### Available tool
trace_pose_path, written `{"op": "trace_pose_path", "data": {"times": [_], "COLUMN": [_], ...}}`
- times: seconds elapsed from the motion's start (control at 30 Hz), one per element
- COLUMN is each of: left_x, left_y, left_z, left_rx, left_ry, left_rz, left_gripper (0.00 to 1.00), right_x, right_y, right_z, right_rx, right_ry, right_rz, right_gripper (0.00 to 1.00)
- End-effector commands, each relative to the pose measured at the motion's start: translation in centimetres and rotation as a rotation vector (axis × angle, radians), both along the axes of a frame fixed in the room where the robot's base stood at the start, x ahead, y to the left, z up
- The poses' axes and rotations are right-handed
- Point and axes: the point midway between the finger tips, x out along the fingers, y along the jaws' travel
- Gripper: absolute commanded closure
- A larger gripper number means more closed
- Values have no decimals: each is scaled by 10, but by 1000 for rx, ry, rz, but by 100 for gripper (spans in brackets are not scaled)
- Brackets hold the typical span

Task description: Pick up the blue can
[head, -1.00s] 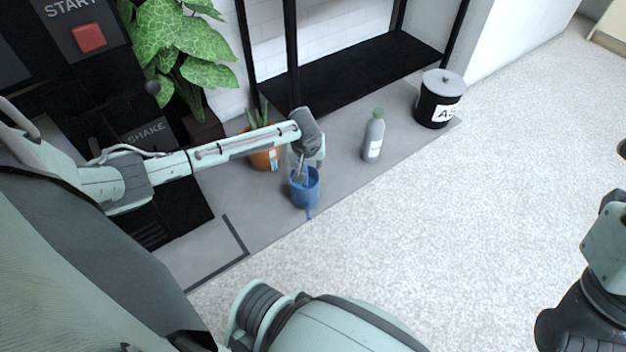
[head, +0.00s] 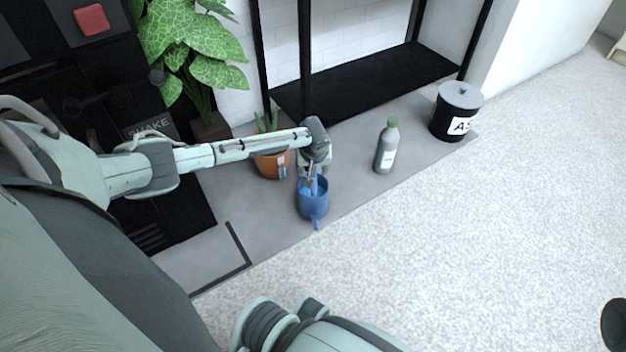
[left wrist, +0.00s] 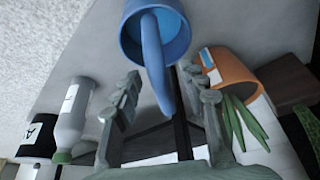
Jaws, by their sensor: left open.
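The blue can (head: 313,205) is a watering can standing on the grey counter, with its spout toward the counter's front edge. In the left wrist view the blue can (left wrist: 133,10) shows its open top, and its curved blue handle (left wrist: 154,62) reaches down between my fingers. My left gripper (head: 311,178) is over the can at its back side. The left gripper (left wrist: 160,80) is open, with one finger on each side of the handle; contact is not clear. My right gripper is out of view.
An orange pot (head: 272,164) with a spiky plant stands close behind and left of the can. A grey bottle (head: 386,148) with a green cap and a black lidded canister (head: 455,112) stand to the right. A black shelf frame (head: 306,60) rises behind. Counter between can and bottle is clear.

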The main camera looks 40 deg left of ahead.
Motion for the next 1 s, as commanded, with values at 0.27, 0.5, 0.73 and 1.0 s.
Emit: {"op": "trace_pose_path", "data": {"times": [0.27,0.5,0.73,1.0], "left_x": [0,0,1,1], "left_y": [0,0,0,0], "left_z": [0,0,2,4], "left_rx": [0,0,0,0], "left_ry": [0,0,-3,-3], "left_rz": [0,0,-1,-1], "left_gripper": [88,100,100,100], "right_x": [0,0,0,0], "right_y": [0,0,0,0], "right_z": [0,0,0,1], "right_rx": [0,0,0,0], "right_ry": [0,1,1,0], "right_rz": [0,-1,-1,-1], "right_gripper": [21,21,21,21]}}
